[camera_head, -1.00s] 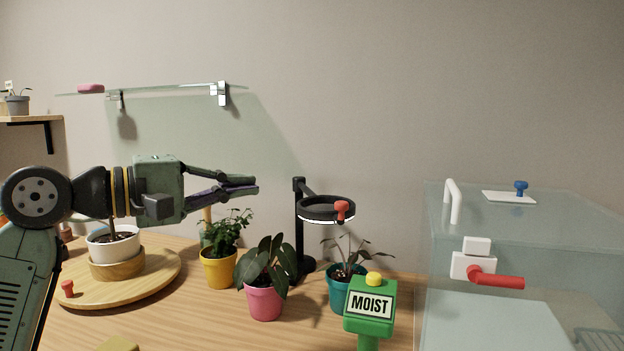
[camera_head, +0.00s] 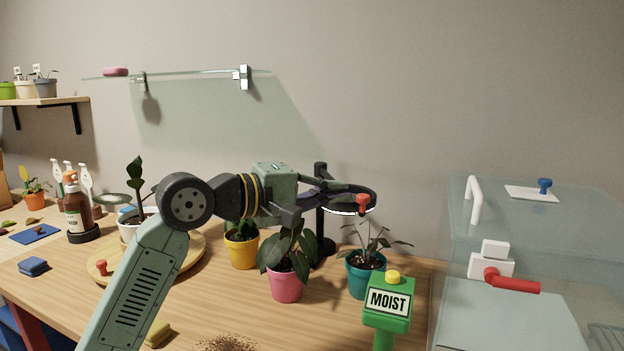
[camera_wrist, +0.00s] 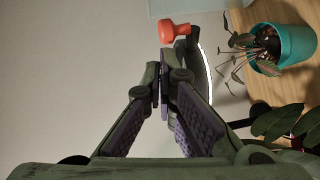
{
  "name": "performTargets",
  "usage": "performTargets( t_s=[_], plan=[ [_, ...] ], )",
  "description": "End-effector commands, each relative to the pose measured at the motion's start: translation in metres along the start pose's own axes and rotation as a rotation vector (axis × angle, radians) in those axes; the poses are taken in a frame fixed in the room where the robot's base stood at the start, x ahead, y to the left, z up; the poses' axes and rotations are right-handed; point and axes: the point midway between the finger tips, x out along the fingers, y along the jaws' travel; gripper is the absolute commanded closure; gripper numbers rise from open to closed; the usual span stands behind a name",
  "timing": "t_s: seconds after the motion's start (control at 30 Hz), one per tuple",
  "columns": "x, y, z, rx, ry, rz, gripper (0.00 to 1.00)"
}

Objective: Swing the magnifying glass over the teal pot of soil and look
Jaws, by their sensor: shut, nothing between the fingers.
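The magnifying glass is a black ring (camera_head: 373,190) with a lit white underside, on a black post (camera_head: 320,185), with a red knob (camera_head: 362,200) at its near side. The teal pot (camera_head: 366,279) stands below and slightly right of the ring, with a leafy plant in it. My gripper (camera_head: 345,194) is shut and empty, overlapping the ring's left side in the head view. In the wrist view the red knob (camera_wrist: 174,30) is just beyond my closed fingertips (camera_wrist: 163,77), with the ring behind. Whether they touch, I cannot tell. The teal pot (camera_wrist: 298,44) shows at upper right.
A pink pot (camera_head: 287,285) and a yellow pot (camera_head: 241,252) stand below my gripper. A glass case (camera_head: 540,240) stands at right. A glass shelf (camera_head: 190,74) hangs above.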

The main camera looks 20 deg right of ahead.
Motion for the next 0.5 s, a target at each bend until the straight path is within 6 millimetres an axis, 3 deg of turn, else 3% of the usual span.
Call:
performTargets(
  t_s=[0.4, 0.5],
  plan=[
    [0.003, -0.001, 0.004, 0.000, -0.001, 0.000, 1.00],
    [0.014, -0.003, 0.009, 0.002, -0.003, -0.001, 1.00]
  ],
)
